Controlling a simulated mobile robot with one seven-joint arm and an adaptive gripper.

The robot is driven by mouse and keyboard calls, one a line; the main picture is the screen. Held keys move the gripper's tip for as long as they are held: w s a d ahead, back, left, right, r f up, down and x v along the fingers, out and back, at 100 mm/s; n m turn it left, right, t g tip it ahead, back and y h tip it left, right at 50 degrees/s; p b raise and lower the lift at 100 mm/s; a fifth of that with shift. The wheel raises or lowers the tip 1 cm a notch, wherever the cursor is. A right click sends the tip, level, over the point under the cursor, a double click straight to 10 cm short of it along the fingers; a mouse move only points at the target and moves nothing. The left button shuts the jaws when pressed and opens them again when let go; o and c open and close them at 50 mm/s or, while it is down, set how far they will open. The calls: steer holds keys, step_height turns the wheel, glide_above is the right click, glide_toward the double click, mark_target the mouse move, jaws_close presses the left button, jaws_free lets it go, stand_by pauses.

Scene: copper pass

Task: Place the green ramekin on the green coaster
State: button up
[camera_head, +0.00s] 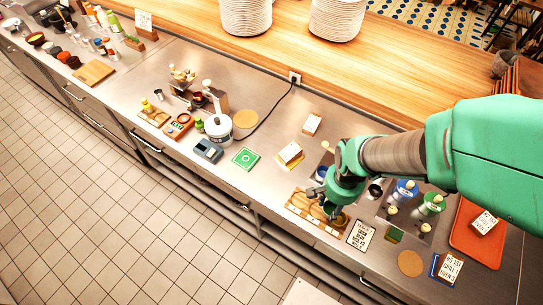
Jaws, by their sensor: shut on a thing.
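The green coaster (245,158) lies flat on the steel counter, left of my gripper, with a pale ring mark at its middle; nothing stands on it. My gripper (331,207) points down over the wooden tray (299,203), right of the coaster. It is shut on a small green ramekin (339,216), which is partly hidden by the fingers. The ramekin is at or just above the tray's right end; I cannot tell whether it touches the tray.
A white pot (218,128) and a grey scale (208,150) stand left of the coaster. A yellow block with a card (290,153) lies between coaster and gripper. Counter between coaster and tray is mostly clear.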

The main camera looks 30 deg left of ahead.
steer(key=s+a, duration=0.2)
steer(key=a, duration=1)
steer(key=s+a+p, duration=0.1)
steer(key=s+a, duration=0.1)
steer(key=a, duration=1)
steer(key=shift+s+f, duration=0.15)
steer(key=shift+s, duration=0.15)
glide_above(245, 158)
steer(key=d, duration=0.1)
steer(key=shift+s+f, duration=0.3)
steer(key=shift+f, duration=0.4)
steer(key=shift+w+a, duration=0.15)
steer(key=shift+a, duration=0.05)
steer(key=shift+w+a+f+b, duration=0.15)
steer(key=shift+f+b, duration=0.15)
steer(key=shift+f, duration=1.5)
steer(key=shift+f, duration=0.15)
